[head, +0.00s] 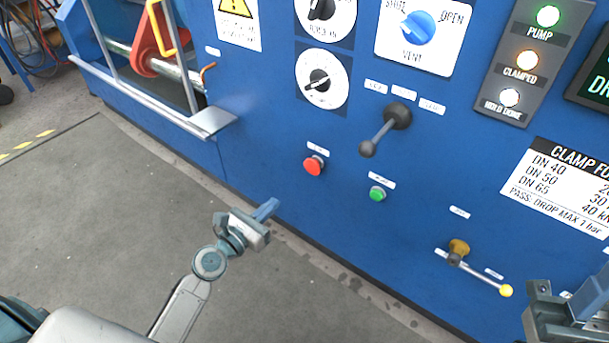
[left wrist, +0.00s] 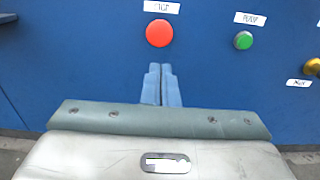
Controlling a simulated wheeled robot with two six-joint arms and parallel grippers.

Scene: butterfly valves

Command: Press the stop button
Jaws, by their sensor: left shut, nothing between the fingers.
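The red stop button (head: 313,165) is a round mushroom head on the blue panel, under a small white label. It also shows in the left wrist view (left wrist: 159,33), just above my fingertips. My left gripper (head: 267,209) is shut with nothing between its fingers. It is below and to the left of the red button in the head view, apart from it. In the left wrist view its two blue fingers (left wrist: 162,76) lie together and point toward the panel. Part of my right gripper (head: 565,305) shows at the lower right edge; its fingertips are not clear.
A green button (head: 377,194) sits right of the red one. A grey lever (head: 385,130) juts out above them, and a yellow-tipped lever (head: 480,273) is at lower right. A metal rail (head: 150,103) runs at the left. The floor (head: 90,210) before the panel is free.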

